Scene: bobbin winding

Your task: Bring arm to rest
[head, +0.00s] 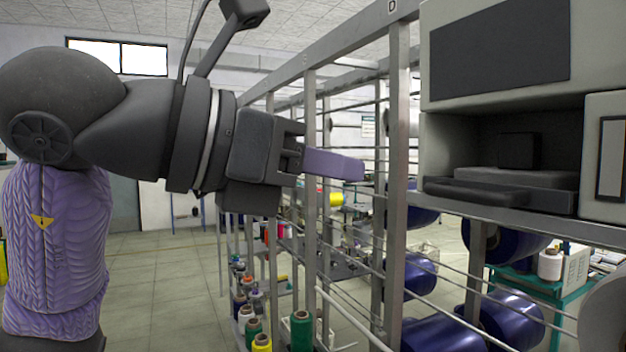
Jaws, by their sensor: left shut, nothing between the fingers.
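My left arm comes in from the left, raised high and stretched to the right. Its gripper (350,166) has purple fingers that lie together, shut and empty. The fingertips are in front of the metal rack frame (396,180), close to an upright in the picture; I cannot tell whether they touch it. My right gripper is not in view.
A grey machine housing (500,56) with an open recess is at the right. Blue rolls (505,318) sit below it. Several thread cones, one green (301,332), stand low in the middle. The floor (160,290) at left is clear.

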